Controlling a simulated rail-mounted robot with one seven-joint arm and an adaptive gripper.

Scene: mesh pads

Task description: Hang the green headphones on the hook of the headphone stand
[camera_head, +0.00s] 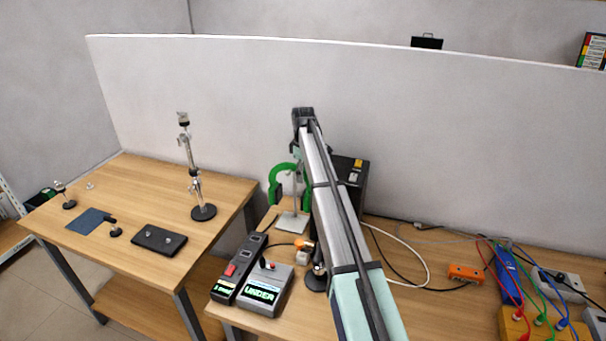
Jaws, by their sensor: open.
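The green headphones (276,184) are upright near the back left of the right-hand table. Their arched headband is at the top, and my arm covers their right side. The headphone stand (291,225) has a pale flat base and a thin upright post. The post shows inside the green arch. I cannot tell whether the headband rests on the hook, because the stand's top is partly hidden. My arm rises across the middle of the picture, just right of the headphones. I cannot make out my gripper; it seems hidden behind the arm.
A power strip (238,270) and a grey box with a lit label (265,290) lie in front of the stand. A black box (352,178) stands behind my arm. Cables (425,262) cross the table to the right. A white partition (450,130) closes off the back.

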